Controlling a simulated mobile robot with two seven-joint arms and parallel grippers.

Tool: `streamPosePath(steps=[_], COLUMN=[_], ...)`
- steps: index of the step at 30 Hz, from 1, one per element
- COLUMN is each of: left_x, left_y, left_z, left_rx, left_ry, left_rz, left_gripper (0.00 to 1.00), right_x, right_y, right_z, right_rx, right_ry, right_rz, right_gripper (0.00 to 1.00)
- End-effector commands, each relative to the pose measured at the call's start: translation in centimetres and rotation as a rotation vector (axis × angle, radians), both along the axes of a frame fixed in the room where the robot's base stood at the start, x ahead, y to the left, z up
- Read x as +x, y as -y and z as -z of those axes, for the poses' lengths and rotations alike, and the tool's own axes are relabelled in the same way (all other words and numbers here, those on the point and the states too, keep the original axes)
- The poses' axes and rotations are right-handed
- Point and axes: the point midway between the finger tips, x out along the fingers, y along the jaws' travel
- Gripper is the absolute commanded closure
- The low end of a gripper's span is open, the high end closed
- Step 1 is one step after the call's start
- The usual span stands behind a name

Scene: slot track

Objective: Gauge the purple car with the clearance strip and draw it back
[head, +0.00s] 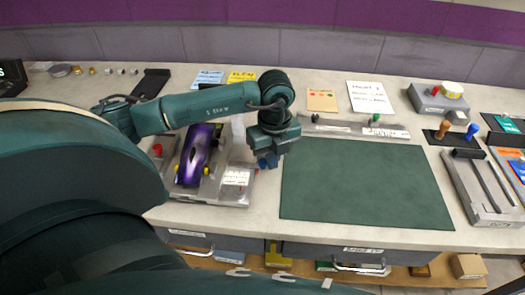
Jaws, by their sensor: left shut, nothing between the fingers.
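The purple car (196,152) with yellow wheels sits in a grey fixture (229,197) on the left of the bench. My left gripper (268,162) points down just right of the car and fixture, near the left edge of the green mat. Its fingers are shut and empty, apart from the car. A pale upright piece (238,130) stands behind the fixture, partly hidden by my left arm. I cannot tell for sure which thing is the clearance strip; a long grey bar (345,128) with a dark and a green knob lies behind the mat. My right gripper is not in view.
The green mat (365,185) is bare. A red knob (157,150) is at the fixture's left. A grey tray with dark rods (480,190), orange and blue-handled tools (457,132) and a grey box (438,101) stand at the right. Blue and yellow cards (242,77) lie behind my arm.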

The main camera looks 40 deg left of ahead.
Motion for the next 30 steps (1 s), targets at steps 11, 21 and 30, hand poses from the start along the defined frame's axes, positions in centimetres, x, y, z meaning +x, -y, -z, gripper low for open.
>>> streamPosePath(steps=[11, 21, 30], left_x=[-0.3, -0.6, -0.8], left_y=[-0.5, -0.9, -1.3], left_z=[0.0, 0.0, 0.0], left_rx=[0.0, 0.0, 0.0], left_ry=[-0.001, -0.001, -0.001], left_rz=[0.001, 0.0, 0.0], left_gripper=[1.0, 1.0, 1.0], right_x=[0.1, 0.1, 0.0], right_y=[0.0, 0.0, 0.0], right_z=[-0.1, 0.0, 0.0], right_rx=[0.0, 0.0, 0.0], right_ry=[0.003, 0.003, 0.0], right_rz=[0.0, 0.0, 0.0], right_gripper=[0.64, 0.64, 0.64])
